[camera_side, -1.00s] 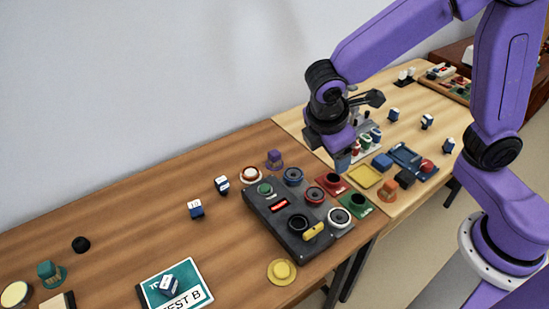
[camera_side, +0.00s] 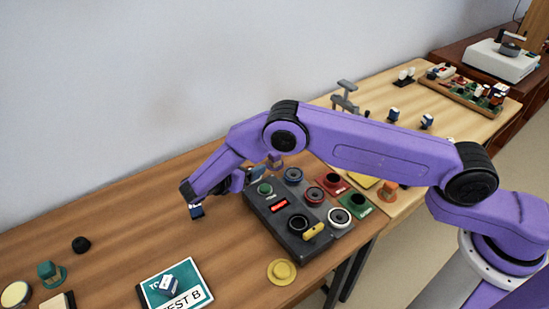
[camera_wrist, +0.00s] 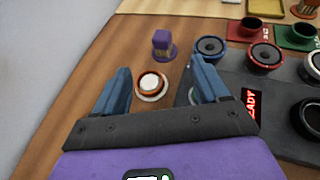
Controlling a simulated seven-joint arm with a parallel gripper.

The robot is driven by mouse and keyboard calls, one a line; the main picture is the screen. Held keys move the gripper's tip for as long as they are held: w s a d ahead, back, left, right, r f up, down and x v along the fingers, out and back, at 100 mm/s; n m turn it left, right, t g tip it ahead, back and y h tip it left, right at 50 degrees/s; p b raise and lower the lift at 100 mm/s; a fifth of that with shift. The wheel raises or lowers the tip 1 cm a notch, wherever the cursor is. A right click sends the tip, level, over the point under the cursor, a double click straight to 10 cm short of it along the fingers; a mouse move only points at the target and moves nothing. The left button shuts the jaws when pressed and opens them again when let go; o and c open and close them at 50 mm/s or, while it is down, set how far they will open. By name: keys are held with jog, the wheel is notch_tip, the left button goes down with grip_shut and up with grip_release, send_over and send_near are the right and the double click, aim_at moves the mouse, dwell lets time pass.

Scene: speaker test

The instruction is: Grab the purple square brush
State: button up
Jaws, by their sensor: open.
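The purple square brush (camera_wrist: 161,42), a purple block on a round purple base, stands upright on the brown table near the top middle of the wrist view. In the side view the brush (camera_side: 274,159) shows only in part behind my arm. My gripper (camera_wrist: 159,70) is open and empty, its blue-grey fingers wide apart. The brush lies beyond the fingertips, roughly in line with the gap and apart from both fingers. In the side view my arm hides much of the gripper.
A white button with a red ring (camera_wrist: 151,84) shows between the fingers, short of the brush. A blue-ringed speaker (camera_wrist: 209,47) sits right of the brush. The dark panel (camera_side: 266,208) lies to the right. Open table (camera_wrist: 75,75) shows at left.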

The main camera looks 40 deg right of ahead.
jog(key=x, duration=1.7)
jog(key=shift+d+f, duration=0.2)
jog(key=shift+d, duration=0.15)
jog(key=c, duration=1)
